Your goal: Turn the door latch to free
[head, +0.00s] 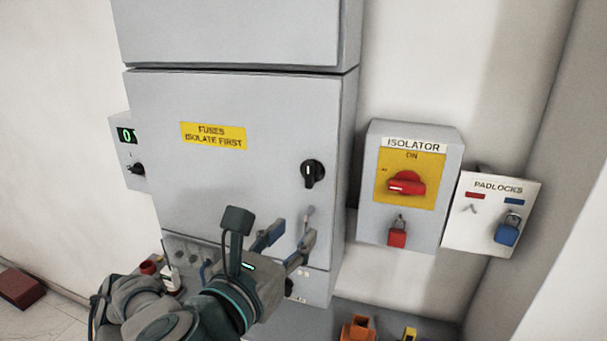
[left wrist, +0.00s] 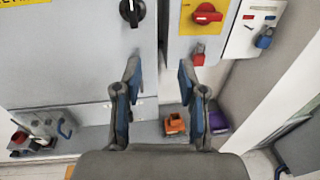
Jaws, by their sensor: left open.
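The door latch (head: 313,174) is a black knob on the right side of the grey cabinet door (head: 240,110), its grip close to upright. It also shows at the top of the left wrist view (left wrist: 132,11). My left gripper (head: 288,231) is open and empty, below the latch and apart from it. In the left wrist view its two blue-padded fingers (left wrist: 160,80) stand wide apart with nothing between them. My right gripper is in neither view.
A grey isolator box (head: 372,222) with a red handle (head: 404,183) and red padlock (head: 397,233) is right of the cabinet. A padlocks board (head: 476,234) holds a blue padlock (head: 508,231). An orange item (head: 357,329) lies below. A small display box (head: 126,150) is at left.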

